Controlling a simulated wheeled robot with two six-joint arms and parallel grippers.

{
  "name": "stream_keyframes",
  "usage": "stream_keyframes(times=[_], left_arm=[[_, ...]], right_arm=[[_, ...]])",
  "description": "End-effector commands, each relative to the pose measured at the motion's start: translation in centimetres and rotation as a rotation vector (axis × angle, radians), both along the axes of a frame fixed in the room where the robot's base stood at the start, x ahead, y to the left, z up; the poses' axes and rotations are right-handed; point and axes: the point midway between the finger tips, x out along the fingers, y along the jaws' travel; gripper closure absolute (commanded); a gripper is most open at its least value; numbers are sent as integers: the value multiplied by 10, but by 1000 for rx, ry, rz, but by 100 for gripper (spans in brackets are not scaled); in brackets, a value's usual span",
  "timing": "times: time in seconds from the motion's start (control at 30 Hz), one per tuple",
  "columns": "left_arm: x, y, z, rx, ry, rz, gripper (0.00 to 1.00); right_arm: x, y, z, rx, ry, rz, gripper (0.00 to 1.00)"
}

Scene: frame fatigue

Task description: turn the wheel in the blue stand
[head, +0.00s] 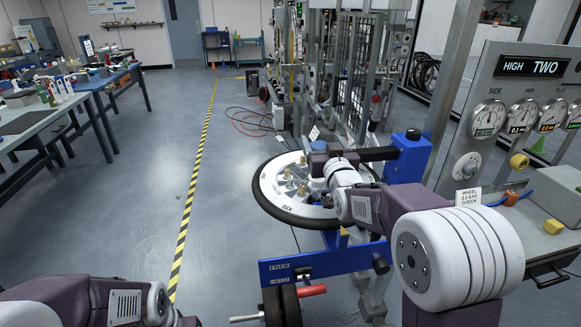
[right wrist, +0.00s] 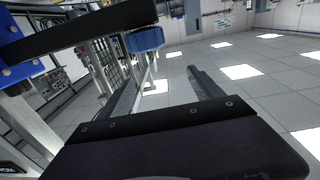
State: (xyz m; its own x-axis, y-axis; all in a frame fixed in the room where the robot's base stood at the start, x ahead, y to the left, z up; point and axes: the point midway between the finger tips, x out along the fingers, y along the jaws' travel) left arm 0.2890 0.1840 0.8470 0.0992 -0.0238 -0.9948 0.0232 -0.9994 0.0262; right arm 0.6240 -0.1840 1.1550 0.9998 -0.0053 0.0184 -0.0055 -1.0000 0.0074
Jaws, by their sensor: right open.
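The wheel (head: 268,190) is a white disc with a black tyre, lettering and several brass-coloured studs. It lies tilted, almost flat, in the blue stand (head: 408,160). A black bar with a blue end piece (right wrist: 145,40) shows in the right wrist view. My right gripper (head: 316,162) is over the wheel's face in the head view, and my arm hides the wheel's right part. Its fingers (right wrist: 165,88) stand apart with nothing between them. I cannot tell whether it touches the wheel. My left arm is at the lower left, its gripper out of view.
A red handle (head: 312,290) sits by the FREE and HOLD labels on the stand's front. Gauges (head: 487,119) and a HIGH TWO display (head: 533,67) are at right, above a grey bench. A sign reads WHEEL 2.0 BAR GREEN (head: 467,197). Open floor lies left.

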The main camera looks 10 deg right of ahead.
Motion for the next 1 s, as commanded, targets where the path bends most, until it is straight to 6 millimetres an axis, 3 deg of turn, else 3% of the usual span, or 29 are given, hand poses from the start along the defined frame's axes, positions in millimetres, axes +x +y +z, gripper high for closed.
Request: stream_keyframes(times=[0.03, 0.17, 0.4, 0.8, 1.0], left_arm=[[0, 0, -27, 0, 0, 0, 100], [0, 0, -39, 0, 0, 0, 100], [0, 0, -35, 0, -1, -1, 100], [0, 0, -20, 0, -1, 0, 100], [0, 0, -20, 0, -1, 0, 100]], right_arm=[[2, -2, -29, 0, 4, -3, 25], [4, -4, -50, 0, 18, -7, 25], [9, -5, -47, 0, 22, -7, 25], [83, -6, -48, 0, 23, -7, 25], [95, -6, -48, 0, 22, -7, 25]])
